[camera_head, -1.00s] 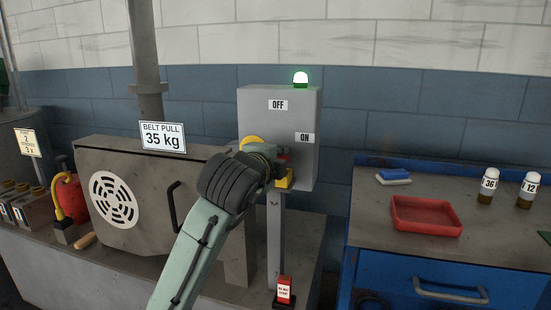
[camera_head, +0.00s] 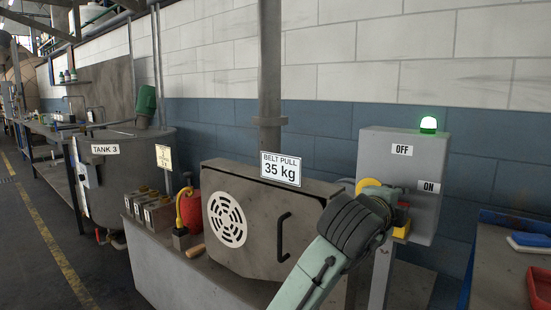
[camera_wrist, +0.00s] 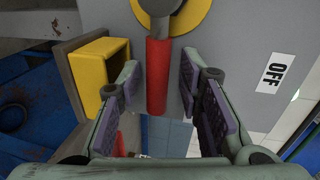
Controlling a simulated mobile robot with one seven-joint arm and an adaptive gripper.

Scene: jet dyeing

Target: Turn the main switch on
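The grey switch box (camera_head: 425,215) stands at the right of the head view, with an OFF label (camera_head: 401,150) high and an ON label (camera_head: 429,187) lower right. A green lamp (camera_head: 428,124) on top is lit. A yellow disc (camera_head: 368,185) shows on its front behind my arm. In the wrist view, the red handle (camera_wrist: 157,75) extends from the disc (camera_wrist: 203,12), away from the OFF label (camera_wrist: 275,72); in the head view it lies toward the ON side. My gripper (camera_wrist: 158,90) is open, its fingers on either side of the handle with visible gaps.
A yellow block-like part (camera_wrist: 97,72) sits close beside one finger. Left of the box is a grey machine cover (camera_head: 250,240) with a belt pull sign (camera_head: 281,169) and a vertical pipe (camera_head: 270,70). A workbench (camera_head: 495,265) with a red tray (camera_head: 541,287) stands at the right.

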